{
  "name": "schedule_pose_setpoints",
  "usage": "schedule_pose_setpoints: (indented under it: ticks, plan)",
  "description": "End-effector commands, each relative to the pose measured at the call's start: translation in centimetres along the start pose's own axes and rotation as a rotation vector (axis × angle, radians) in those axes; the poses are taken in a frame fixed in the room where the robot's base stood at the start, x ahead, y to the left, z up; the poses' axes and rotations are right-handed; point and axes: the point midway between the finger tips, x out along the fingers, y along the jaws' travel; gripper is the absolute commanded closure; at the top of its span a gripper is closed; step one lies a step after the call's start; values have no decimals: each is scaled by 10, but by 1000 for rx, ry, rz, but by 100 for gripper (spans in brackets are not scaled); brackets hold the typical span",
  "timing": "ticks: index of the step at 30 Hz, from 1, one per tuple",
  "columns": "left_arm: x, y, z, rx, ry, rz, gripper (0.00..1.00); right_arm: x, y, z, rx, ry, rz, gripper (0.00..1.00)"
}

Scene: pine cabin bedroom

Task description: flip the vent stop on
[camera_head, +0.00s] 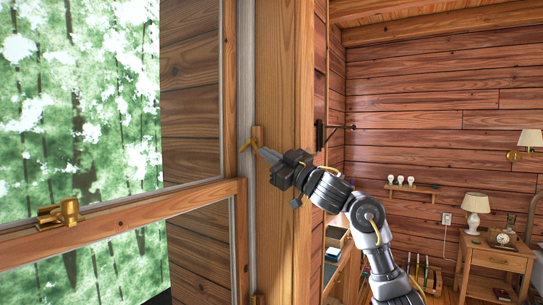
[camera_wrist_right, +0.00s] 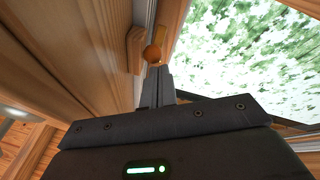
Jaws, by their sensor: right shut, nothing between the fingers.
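The vent stop is a small brass piece (camera_head: 246,146) on the window's side jamb, beside a small wooden block (camera_head: 258,134). In the right wrist view the brass piece (camera_wrist_right: 154,50) shows just beyond my fingertips, next to the block (camera_wrist_right: 135,50). My right gripper (camera_head: 263,152) is shut and empty, with its fingertips close to the brass piece. I cannot tell whether they touch. The fingers also show in the wrist view (camera_wrist_right: 157,72). The fingertips partly cover the stop's near side in the head view. My left gripper is out of view.
The window sash rail (camera_head: 135,216) carries a brass latch (camera_head: 60,213) at the left. The wide wooden casing (camera_head: 282,80) stands beside the jamb. A black wall bracket (camera_head: 321,135) sticks out right of it. A nightstand with a lamp (camera_head: 476,203) stands far right.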

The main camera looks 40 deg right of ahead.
Motion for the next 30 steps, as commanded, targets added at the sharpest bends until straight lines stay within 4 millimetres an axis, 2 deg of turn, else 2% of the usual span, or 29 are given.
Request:
schedule_pose_setpoints:
  ticks: [3,15,30]
  plan:
    - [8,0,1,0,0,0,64,0,-2,5,-2,-2,0,100]
    - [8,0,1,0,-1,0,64,3,-7,14,-2,-4,-1,100]
    - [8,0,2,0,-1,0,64,4,-7,14,-2,-3,0,100]
